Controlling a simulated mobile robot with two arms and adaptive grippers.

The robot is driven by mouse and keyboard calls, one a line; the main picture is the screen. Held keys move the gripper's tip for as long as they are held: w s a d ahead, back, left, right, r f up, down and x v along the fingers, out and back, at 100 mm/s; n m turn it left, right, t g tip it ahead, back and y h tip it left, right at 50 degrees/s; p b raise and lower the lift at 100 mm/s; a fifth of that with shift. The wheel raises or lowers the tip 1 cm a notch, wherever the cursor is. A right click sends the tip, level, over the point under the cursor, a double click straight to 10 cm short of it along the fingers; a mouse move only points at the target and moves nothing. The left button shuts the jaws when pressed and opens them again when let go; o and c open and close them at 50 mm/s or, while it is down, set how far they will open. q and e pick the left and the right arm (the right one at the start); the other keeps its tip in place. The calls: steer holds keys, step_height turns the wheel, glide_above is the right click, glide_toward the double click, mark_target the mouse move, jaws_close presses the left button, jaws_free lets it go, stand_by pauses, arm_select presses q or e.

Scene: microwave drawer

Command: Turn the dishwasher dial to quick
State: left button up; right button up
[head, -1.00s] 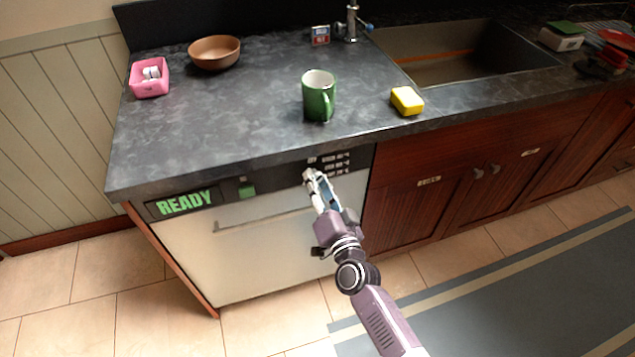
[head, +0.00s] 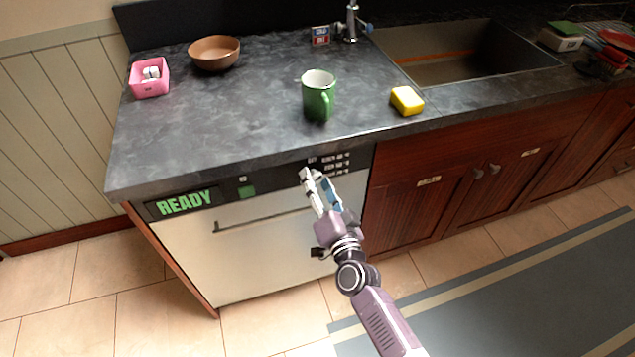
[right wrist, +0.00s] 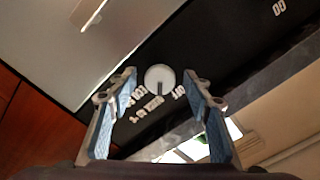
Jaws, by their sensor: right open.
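The dishwasher (head: 265,248) has a pale front under a black control strip with a green READY display (head: 186,202). My right gripper (head: 312,172) is open at the right part of the strip. In the right wrist view its two blue-padded fingers (right wrist: 160,88) stand on either side of the dial, apart from each other; contact with the dial cannot be told. In the head view the gripper hides the dial. My left gripper is out of view.
The dark countertop (head: 250,110) overhangs the strip just above my gripper. On it stand a green mug (head: 318,97), a yellow sponge (head: 407,100), a brown bowl (head: 214,53) and a pink container (head: 150,83). A long handle (head: 262,219) crosses the dishwasher front below.

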steer(key=v, duration=1.2)
steer(key=s+d+f+n+g+h, duration=0.1)
steer(key=s+d+f+n+g, duration=0.3)
steer(key=f, duration=0.8)
steer(key=s+d+f+m+g+h, duration=0.15)
steer(key=s+f, duration=0.35)
steer(key=f, duration=0.6)
steer(key=s+d+f+n+g, duration=0.25)
steer(key=s+f, duration=0.25)
steer(key=f, duration=0.7)
steer(key=s+d+f+n+g+h, duration=0.1)
steer(key=s+d+f, duration=0.3)
steer(key=s, duration=0.5)
steer(key=s+d+f+n+g+h, duration=0.1)
steer(key=s+d+f+g, duration=0.2)
steer(key=s+f, duration=0.3)
steer(key=s+d+f+g+h, duration=0.1)
steer(key=s+d+f+g, duration=0.3)
steer(key=s, duration=0.8)
steer(key=shift+s+d+f+n, duration=0.25)
steer(key=shift+d+f+n, duration=0.1)
steer(key=shift+f+n, duration=0.05)
